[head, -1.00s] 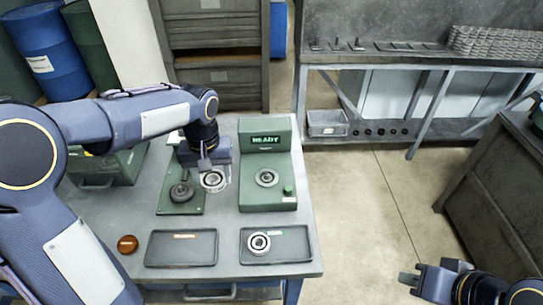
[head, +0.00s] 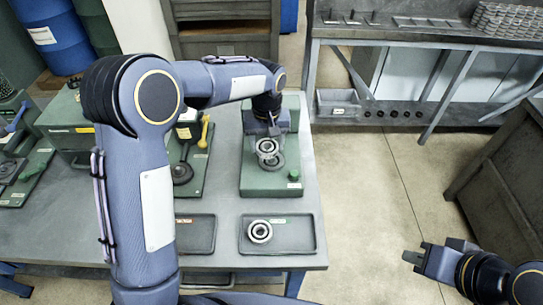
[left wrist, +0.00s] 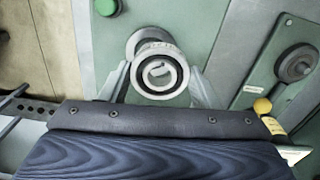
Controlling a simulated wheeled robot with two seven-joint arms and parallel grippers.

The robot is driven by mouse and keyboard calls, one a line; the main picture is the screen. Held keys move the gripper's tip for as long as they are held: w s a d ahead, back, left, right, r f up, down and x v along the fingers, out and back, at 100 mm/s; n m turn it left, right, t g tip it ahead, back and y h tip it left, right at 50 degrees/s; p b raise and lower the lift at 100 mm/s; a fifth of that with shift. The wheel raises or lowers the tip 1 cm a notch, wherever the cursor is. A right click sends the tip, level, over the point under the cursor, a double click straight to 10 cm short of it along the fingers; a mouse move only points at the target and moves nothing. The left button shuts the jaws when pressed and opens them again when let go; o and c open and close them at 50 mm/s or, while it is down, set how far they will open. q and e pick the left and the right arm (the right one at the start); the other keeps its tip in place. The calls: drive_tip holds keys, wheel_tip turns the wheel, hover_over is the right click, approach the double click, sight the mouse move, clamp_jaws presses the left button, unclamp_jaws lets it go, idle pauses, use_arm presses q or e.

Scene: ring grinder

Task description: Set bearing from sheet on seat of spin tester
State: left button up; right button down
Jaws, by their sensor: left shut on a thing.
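My left gripper (head: 268,146) is shut on a steel bearing (head: 267,149), a ring with a dark inner band. It holds the bearing above the green spin tester (head: 257,184), over its round grey seat (head: 277,165). In the left wrist view the bearing (left wrist: 160,73) sits between the two fingers, and the seat (left wrist: 147,39) shows partly behind it, offset toward the top. The bearing looks apart from the seat. My right gripper (head: 416,251) is open and empty, over the floor at lower right.
A second bearing (head: 260,231) lies in the right dark tray (head: 298,245). A green-plated press (head: 202,166) with a yellow-knobbed handle (head: 205,130) stands left of the tester. A green button (head: 294,175) is on the tester's front right.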

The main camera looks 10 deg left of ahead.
sight(272, 153)
use_arm(q)
drive_tip(key=shift+w+d+f, duration=0.25)
drive_tip(key=shift+d+f, duration=0.05)
drive_tip(key=shift+f, duration=0.1)
drive_tip(key=shift+w+d+f+b, duration=0.1)
drive_tip(key=shift+f+b, duration=0.7)
drive_tip(key=shift+f, duration=0.25)
drive_tip(key=shift+w+d+f+b, duration=0.1)
drive_tip(key=shift+f+b, duration=0.65)
drive_tip(key=shift+f, duration=0.25)
drive_tip(key=o, duration=1.1)
drive_tip(key=shift+o, duration=0.2)
